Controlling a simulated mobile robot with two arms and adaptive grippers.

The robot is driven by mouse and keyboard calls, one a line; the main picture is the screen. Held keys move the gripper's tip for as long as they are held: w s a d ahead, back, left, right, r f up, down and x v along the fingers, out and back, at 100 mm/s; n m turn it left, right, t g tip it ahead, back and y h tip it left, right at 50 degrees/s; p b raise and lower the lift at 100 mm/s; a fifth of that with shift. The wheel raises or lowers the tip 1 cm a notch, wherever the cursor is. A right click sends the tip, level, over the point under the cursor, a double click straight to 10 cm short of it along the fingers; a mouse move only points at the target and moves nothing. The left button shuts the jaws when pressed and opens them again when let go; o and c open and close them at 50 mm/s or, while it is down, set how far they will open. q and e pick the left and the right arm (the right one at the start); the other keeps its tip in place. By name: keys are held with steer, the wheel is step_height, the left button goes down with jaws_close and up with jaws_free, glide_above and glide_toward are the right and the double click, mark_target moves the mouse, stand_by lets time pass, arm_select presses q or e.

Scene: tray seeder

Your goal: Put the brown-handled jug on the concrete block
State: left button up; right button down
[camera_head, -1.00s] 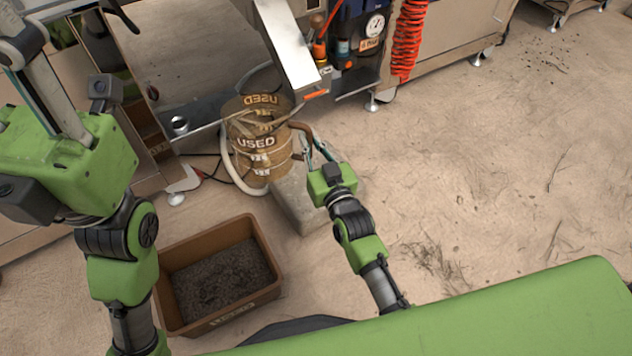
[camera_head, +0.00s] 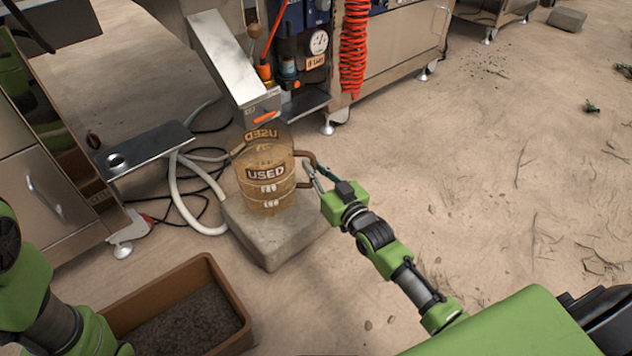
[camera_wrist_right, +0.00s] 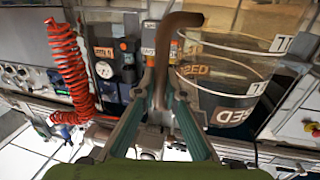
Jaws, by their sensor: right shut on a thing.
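The brown-handled jug (camera_head: 267,178) is a see-through, brown-tinted vessel with USED labels. It is upright over the grey concrete block (camera_head: 266,240), its base overlapping the block's top; I cannot tell whether it touches. Its brown handle (camera_head: 306,158) points right. My right gripper (camera_head: 314,177) is shut on that handle. In the right wrist view, the handle (camera_wrist_right: 172,45) rises from between the fingertips of the right gripper (camera_wrist_right: 160,95), with the jug (camera_wrist_right: 228,85) just right of them. My left gripper is out of view; only part of that arm shows at the lower left.
A sloping metal chute (camera_head: 226,58) comes down just above the jug. A brown soil box (camera_head: 232,305) stands at the lower left. A white hose (camera_head: 180,195) and dark cables lie left of the block. Sandy floor on the right is mostly clear.

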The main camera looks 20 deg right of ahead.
steer(key=f+b, duration=0.1)
steer(key=f, duration=0.1)
steer(key=f+b, duration=0.2)
steer(key=shift+w+d, duration=0.1)
steer(key=shift+d, duration=0.3)
steer(key=shift+r, duration=0.15)
steer(key=c, duration=2.1)
jaws_free()
